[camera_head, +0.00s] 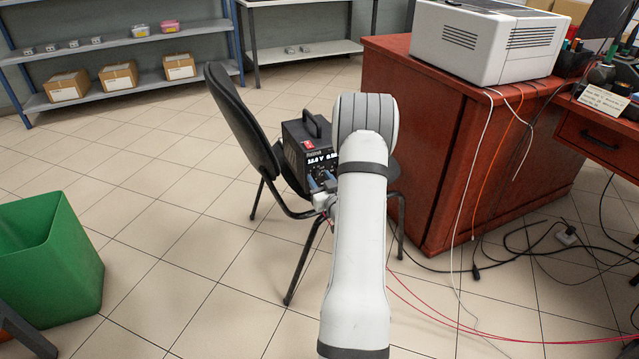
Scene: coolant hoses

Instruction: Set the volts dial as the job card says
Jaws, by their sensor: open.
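A black power supply (294,146) with a top handle stands on the seat of a black chair. Its front has a lit display (321,160) that seems to read 16.0 V and 0.00, with a red switch (308,144) above. The knobs below the display are small and partly covered, so I cannot tell the volts dial or its setting. My gripper (322,183) is close in front of the lower panel, open, mostly hidden by my white arm. I cannot tell if it touches a knob. A pale card with writing (604,101) lies at the right desk; its text is unreadable here.
The black chair (240,120) has its backrest left of the supply. A red-brown cabinet (440,150) with a white machine (484,42) stands to the right. Cables (560,240) lie on the floor at right. A green bin (50,260) is at left; floor between is clear.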

